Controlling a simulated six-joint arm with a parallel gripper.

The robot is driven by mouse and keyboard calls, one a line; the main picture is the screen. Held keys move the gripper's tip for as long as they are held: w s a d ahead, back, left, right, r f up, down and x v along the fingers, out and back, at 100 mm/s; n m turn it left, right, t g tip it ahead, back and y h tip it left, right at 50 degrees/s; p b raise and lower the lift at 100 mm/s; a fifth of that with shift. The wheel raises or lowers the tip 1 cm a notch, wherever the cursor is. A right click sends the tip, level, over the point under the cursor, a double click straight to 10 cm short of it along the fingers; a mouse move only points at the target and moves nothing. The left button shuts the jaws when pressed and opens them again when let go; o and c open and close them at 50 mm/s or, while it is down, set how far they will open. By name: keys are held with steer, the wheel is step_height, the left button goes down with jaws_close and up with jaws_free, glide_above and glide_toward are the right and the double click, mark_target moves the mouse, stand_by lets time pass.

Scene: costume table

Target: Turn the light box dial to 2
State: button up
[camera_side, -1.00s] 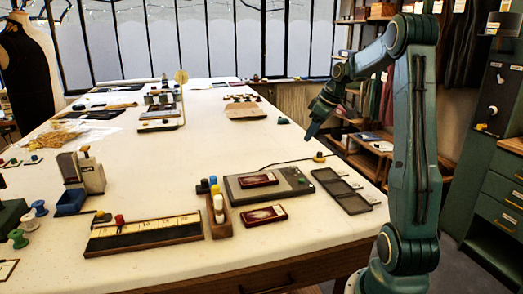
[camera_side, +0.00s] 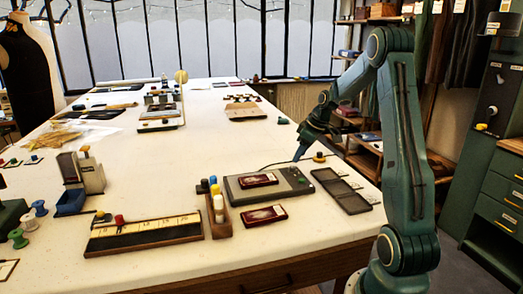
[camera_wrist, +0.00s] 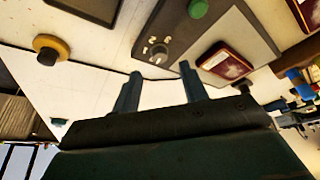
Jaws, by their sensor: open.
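The light box (camera_side: 240,194) is a flat grey panel near the right of the table, with a dark red framed slide (camera_side: 257,180) on it. Its dial (camera_wrist: 158,51) is a small dark knob ringed by pale marks in the wrist view. A green button (camera_wrist: 197,8) sits on the panel near the dial. My gripper (camera_wrist: 160,71) is open and empty, its two fingers apart, with the dial just beyond the fingertips. In the side view my gripper (camera_side: 298,157) is above the far right corner of the light box.
A wooden rack (camera_side: 219,222) of bottles and a second red slide (camera_side: 264,216) are close by.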

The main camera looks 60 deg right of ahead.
mark_target(293, 167)
steer(key=shift+x, duration=2.4)
jaws_close()
